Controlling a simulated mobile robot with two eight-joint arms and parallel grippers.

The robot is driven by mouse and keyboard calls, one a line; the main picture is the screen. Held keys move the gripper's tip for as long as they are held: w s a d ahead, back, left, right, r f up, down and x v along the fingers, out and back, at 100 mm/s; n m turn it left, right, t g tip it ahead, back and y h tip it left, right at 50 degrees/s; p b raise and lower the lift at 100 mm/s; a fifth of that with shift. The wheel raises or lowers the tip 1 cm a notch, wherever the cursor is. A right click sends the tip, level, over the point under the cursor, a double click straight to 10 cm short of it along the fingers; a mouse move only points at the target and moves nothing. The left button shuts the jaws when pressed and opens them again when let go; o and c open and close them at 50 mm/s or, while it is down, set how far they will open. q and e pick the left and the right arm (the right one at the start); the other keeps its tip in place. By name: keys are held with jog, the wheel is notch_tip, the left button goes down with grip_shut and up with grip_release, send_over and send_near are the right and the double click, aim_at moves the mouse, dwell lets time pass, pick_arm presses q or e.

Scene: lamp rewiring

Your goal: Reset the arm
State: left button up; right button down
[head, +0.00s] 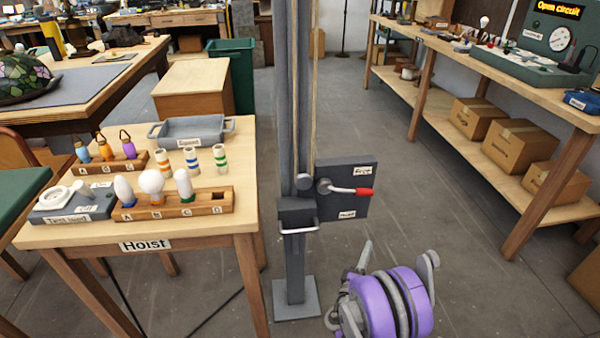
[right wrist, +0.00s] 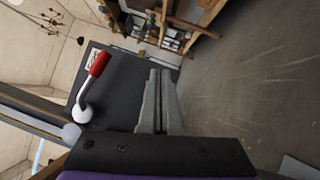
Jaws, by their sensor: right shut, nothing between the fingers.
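My right gripper (head: 364,255) is at the lower middle of the head view, in front of the hoist post and below its dark panel, with my purple arm behind it. In the right wrist view its two grey fingers (right wrist: 158,98) are together with nothing between them. The lever with a red handle (head: 364,191) sticks out to the right on the dark panel (head: 345,207). The lever's red handle also shows in the right wrist view (right wrist: 100,63), to the left of the fingers and apart from them. My left gripper is out of view.
The hoist table (head: 200,235) stands at left with bulbs, small coloured parts and a grey tray (head: 193,130). The hoist post (head: 295,255) rises from a floor plate. A workbench (head: 550,98) with boxes below runs along the right. Floor between is open.

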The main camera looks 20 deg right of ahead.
jog(key=s+a+r+m+g+y, duration=0.3)
jog(key=s+r+m+g+y, duration=0.1)
jog(key=s+m+g, duration=0.3)
jog(key=s+a+f+m+g+y, duration=0.15)
jog(key=s+a+m+y, duration=0.25)
jog(key=s+a+y, duration=1.1)
pick_arm(q)
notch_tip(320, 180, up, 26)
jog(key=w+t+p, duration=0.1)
jog(key=p, duration=2.1)
jog(key=shift+p, duration=0.3)
pick_arm(e)
jog(key=s+a+r+h, duration=0.1)
jog(key=a+r+h, duration=0.1)
jog(key=r, duration=1.1)
jog(key=s+a+r+h, duration=0.1)
jog(key=a+r+h, duration=0.1)
jog(key=r, duration=1.1)
jog(key=shift+s+a+h, duration=0.3)
jog(key=shift+s+a, duration=0.1)
jog(key=shift+a, duration=0.05)
jog(key=shift+s+t, duration=0.1)
jog(key=shift+t, duration=0.15)
